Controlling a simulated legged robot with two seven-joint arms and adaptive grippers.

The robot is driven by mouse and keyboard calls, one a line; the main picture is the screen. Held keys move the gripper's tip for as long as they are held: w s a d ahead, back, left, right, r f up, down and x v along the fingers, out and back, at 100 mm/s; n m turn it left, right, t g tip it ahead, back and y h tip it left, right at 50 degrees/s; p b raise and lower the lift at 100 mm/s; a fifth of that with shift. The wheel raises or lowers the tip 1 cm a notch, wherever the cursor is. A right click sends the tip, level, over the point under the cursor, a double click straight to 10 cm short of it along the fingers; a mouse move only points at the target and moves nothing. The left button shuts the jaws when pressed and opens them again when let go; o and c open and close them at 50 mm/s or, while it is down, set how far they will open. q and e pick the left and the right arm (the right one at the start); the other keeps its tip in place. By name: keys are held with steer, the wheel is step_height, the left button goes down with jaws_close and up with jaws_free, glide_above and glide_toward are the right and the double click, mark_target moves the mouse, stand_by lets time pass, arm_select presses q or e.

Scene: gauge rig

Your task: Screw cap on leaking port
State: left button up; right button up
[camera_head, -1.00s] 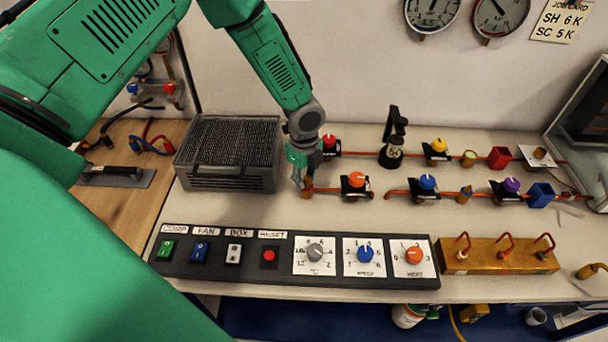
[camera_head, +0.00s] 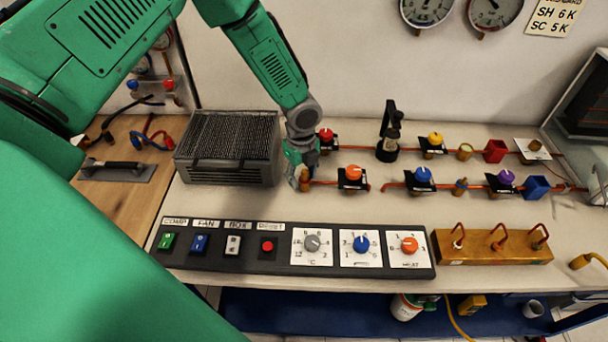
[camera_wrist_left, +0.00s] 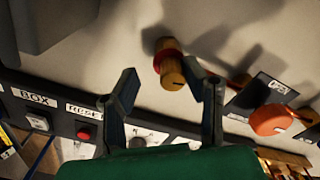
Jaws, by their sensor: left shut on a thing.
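My left gripper (camera_head: 297,178) is low over the bench at the left end of the front orange pipe run (camera_head: 325,183). It is shut on a brass cap (camera_head: 304,183). In the wrist view the brass cap (camera_wrist_left: 173,76), with an orange-red ring behind it, shows by the fingertips of the left gripper (camera_wrist_left: 160,75). The fingers partly hide the pipe end in the head view, so I cannot tell whether the cap is seated on a port. My right gripper is not in view.
A grey grilled box (camera_head: 228,150) stands left of the gripper. An orange-knobbed valve (camera_head: 353,174) is close on its right, a red-knobbed valve (camera_head: 327,137) behind. The black control panel (camera_head: 290,262) lies in front. A brass block with hooks (camera_head: 490,250) is at right.

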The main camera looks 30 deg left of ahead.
arm_select(q)
steer(key=shift+s+a, duration=0.1)
steer(key=shift+a, duration=0.05)
steer(key=o, duration=0.6)
steer(key=shift+o, duration=0.5)
steer(key=shift+a, duration=0.15)
step_height(320, 180, up, 12)
steer(key=shift+a, duration=0.2)
steer(key=shift+f, duration=0.15)
